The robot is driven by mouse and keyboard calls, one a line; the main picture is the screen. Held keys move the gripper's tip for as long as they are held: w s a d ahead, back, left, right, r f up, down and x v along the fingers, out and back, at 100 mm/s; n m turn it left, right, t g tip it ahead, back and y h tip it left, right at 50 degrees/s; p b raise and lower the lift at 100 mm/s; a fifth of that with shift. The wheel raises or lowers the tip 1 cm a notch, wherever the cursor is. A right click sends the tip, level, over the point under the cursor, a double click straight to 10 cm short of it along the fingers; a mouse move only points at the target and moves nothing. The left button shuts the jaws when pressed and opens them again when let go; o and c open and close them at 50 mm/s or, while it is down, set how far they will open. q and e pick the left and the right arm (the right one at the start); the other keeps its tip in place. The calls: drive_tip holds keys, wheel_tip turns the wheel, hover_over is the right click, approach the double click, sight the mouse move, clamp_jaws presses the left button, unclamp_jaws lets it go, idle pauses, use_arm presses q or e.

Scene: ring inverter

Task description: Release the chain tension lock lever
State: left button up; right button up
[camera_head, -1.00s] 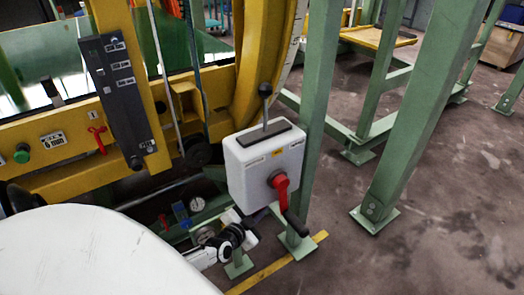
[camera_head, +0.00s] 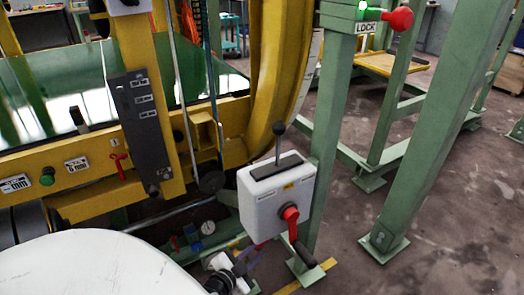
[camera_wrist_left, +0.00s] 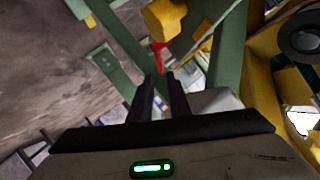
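A white box (camera_head: 262,212) in the middle carries an upright black-knobbed lever (camera_head: 279,142) and a red rotary switch (camera_head: 290,213) with a black handle. Which of these is the chain tension lock lever I cannot tell for sure. My left gripper (camera_head: 232,277) is low, below and left of the white box. In the left wrist view its two dark fingers (camera_wrist_left: 162,82) stand a little apart, and a red part (camera_wrist_left: 158,57) shows beyond the tips. My right gripper is out of view.
Green posts (camera_head: 422,130) stand right of the white box. A yellow frame (camera_head: 270,75) with a dark control panel (camera_head: 141,125) stands to the left. A yellow floor line (camera_head: 305,278) runs past a post foot. Open floor lies at the right.

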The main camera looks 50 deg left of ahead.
use_arm(q)
drive_tip(key=shift+s+d+r, duration=0.1)
drive_tip(key=shift+s, duration=0.25)
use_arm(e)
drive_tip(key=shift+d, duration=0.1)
use_arm(q)
drive_tip(key=s+d+r+n+g+h+p, duration=0.1)
drive_tip(key=s+d+r+p, duration=0.4)
drive_tip(key=d, duration=0.7)
drive_tip(key=s+d+r+g+h+p, duration=0.4)
drive_tip(key=s+d+r, duration=0.3)
drive_tip(key=d, duration=0.6)
wheel_tip(320, 180, up, 2)
drive_tip(key=shift+s+r+n+h+p, duration=0.2)
drive_tip(key=shift+n+h+p, duration=0.2)
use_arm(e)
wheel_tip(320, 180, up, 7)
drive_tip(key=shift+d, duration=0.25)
use_arm(q)
drive_tip(key=shift+d, duration=0.1)
